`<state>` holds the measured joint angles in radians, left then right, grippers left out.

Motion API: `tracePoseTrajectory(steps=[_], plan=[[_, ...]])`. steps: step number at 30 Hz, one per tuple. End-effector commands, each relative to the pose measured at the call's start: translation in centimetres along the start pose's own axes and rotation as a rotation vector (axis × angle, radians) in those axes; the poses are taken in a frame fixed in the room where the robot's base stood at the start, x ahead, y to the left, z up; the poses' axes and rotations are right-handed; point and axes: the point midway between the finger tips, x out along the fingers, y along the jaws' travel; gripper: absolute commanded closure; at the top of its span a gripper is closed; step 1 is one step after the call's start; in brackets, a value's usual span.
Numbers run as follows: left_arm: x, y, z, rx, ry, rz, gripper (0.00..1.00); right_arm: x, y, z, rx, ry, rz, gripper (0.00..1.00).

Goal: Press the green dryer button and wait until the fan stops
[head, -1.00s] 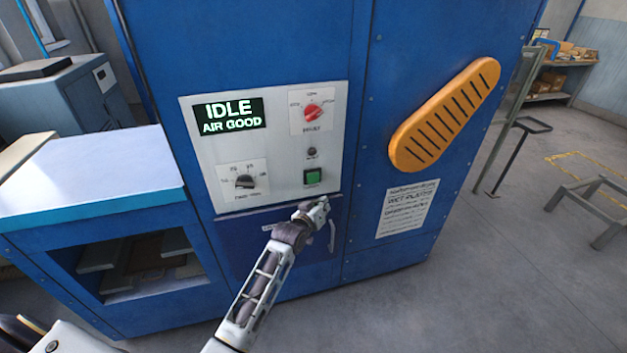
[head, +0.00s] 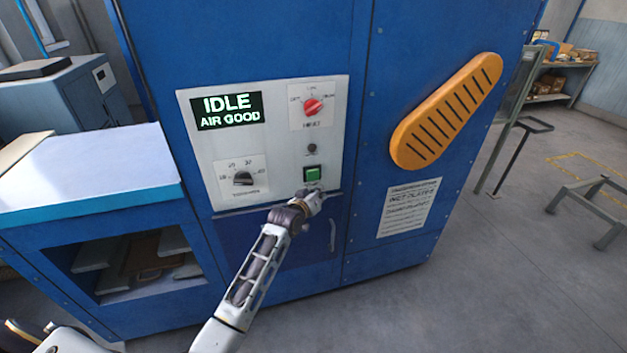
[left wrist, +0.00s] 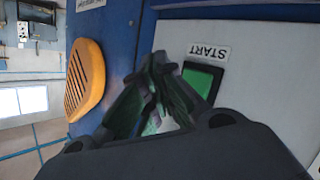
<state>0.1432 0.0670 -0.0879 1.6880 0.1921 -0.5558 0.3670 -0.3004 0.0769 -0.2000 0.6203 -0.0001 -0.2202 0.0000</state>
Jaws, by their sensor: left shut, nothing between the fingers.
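The green dryer button (head: 312,174) sits in a dark square frame low on the right side of the white control panel (head: 270,140). It also shows in the left wrist view (left wrist: 201,80), beside a START label (left wrist: 209,51). My left gripper (head: 317,193) is shut and empty, just below the button in the head view. In the left wrist view its fingertips (left wrist: 158,62) are close to the button's left edge; I cannot tell whether they touch the panel. The display (head: 228,111) reads IDLE, AIR GOOD. My right gripper is not in view.
A red selector knob (head: 313,106) and a small dark button (head: 312,148) are above the green button; a black dial (head: 243,178) is to its left. An orange slotted vent (head: 446,112) sticks out at right. A blue-edged counter (head: 90,175) stands at left.

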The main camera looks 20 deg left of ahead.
Motion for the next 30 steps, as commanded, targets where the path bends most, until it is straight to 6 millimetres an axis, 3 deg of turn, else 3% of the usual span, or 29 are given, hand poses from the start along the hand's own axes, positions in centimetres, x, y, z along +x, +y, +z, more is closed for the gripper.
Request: tracePoseTrajectory(steps=[6,15,30], plan=[[1.2,-0.9,-0.6,0.000,0.000,-0.001,1.00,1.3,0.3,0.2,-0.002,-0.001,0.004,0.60],[2.7,-2.0,-1.9,0.000,-0.001,-0.001,1.00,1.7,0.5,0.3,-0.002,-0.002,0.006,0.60],[3.0,-2.2,-2.2,-0.001,-0.001,0.000,1.00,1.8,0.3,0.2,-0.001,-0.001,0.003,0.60]])
